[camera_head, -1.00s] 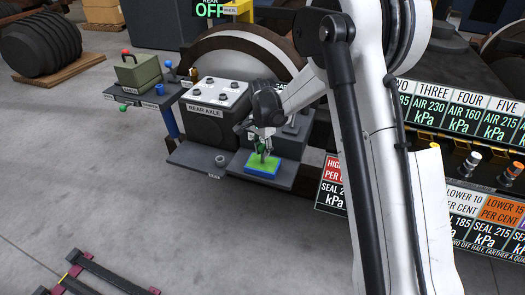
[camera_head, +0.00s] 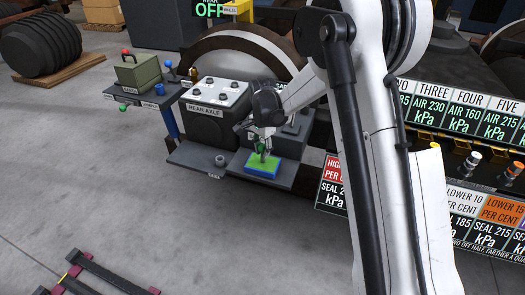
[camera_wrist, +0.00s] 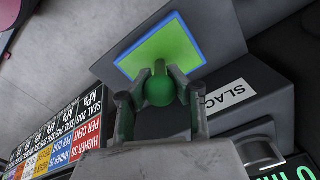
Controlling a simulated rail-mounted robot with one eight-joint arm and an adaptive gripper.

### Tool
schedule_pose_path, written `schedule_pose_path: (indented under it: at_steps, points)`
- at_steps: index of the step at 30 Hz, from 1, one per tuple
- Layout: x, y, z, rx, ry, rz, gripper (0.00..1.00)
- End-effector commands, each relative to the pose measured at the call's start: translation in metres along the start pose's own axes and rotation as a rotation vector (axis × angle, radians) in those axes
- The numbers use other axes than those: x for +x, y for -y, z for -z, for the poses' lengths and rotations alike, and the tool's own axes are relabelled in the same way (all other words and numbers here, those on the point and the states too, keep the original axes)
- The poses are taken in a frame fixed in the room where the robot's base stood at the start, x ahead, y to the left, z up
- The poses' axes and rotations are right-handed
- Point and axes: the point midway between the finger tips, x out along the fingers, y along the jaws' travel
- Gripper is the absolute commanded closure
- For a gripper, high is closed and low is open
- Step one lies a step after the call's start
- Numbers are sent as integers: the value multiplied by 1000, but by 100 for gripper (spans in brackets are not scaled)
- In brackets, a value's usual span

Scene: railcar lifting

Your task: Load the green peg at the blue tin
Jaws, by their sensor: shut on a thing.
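The green peg (camera_wrist: 159,90) has a round head and sits between the fingers of my gripper (camera_wrist: 158,108) in the wrist view. My gripper (camera_head: 263,151) is shut on it. In the head view the green peg (camera_head: 260,147) shows as a small green spot at the fingertips, over the green pad with a blue border (camera_head: 263,168). A small blue cup, likely the blue tin (camera_head: 159,89), stands on the side shelf left of the rear axle box.
The rear axle box (camera_head: 212,97) stands between the shelf and my gripper. An olive tin box (camera_head: 138,73) and a blue-knobbed post (camera_head: 168,66) are near the cup. Pressure sign boards (camera_head: 463,115) are at right.

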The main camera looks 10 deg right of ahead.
Motion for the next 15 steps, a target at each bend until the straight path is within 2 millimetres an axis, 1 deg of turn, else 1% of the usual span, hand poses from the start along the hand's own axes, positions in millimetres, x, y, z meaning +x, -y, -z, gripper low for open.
schedule_pose_path:
  at_steps: [8, 15]
  points:
    - [0, 0, 0, 0, 0, 0, 100]
    - [-14, 0, 0, 0, 0, 0, 100]
